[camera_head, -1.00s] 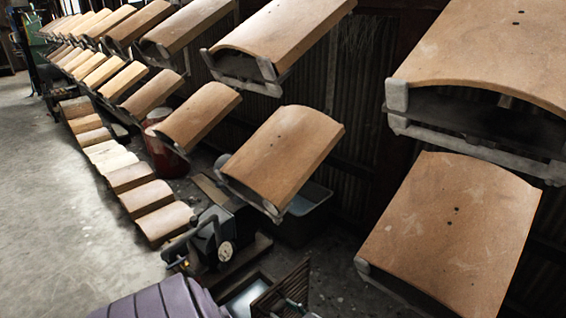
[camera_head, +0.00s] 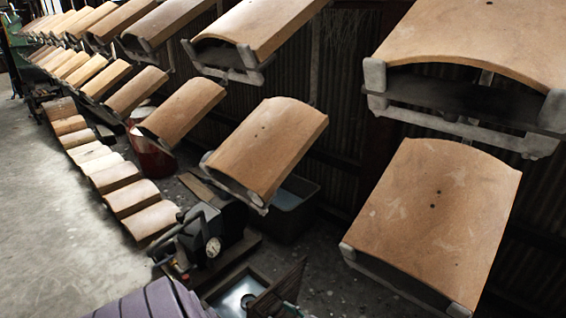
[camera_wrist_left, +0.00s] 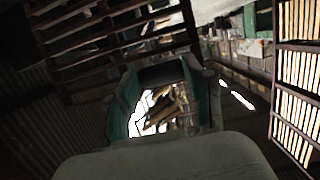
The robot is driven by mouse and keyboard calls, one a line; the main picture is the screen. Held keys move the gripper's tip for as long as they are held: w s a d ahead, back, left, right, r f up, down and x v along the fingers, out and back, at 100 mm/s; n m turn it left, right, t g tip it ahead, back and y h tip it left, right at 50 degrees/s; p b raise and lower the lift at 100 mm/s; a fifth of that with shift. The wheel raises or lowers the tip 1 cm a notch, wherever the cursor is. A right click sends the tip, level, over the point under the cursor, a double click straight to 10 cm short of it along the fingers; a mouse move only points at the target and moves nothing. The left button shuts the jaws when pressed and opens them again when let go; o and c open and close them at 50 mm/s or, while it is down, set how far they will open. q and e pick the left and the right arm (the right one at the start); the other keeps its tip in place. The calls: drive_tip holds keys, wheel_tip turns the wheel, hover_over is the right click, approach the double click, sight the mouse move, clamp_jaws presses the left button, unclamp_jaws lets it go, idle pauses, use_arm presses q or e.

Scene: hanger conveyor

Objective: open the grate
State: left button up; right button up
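The grate, a dark brown slatted panel (camera_head: 278,290), stands tilted up at the bottom of the head view. It is beside a low box (camera_head: 215,291) whose pale inside shows on its left. The grate's lower end is cut off by the picture edge. A small grey-green part shows at the grate's lower right; I cannot tell whether it touches. In the left wrist view my left gripper (camera_wrist_left: 164,100) has teal fingers spread apart, with a bright gap between them and nothing clearly held. I cannot pick out the grate in that view. My right gripper is not in view.
Rows of curved tan tiles hang on racks (camera_head: 267,147) above and right of the box. A dark machine with a gauge (camera_head: 213,247) stands just behind it. A grey tub (camera_head: 290,212) and red drum (camera_head: 150,155) are farther back.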

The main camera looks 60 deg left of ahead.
use_arm(q)
drive_tip(key=o, duration=0.5)
drive_tip(key=shift+f, duration=0.3)
drive_tip(key=o, duration=0.4)
drive_tip(key=shift+r, duration=0.15)
drive_tip(key=shift+c, duration=0.2)
drive_tip(key=v, duration=0.7)
drive_tip(key=shift+d, duration=0.2)
drive_tip(key=shift+w, duration=0.1)
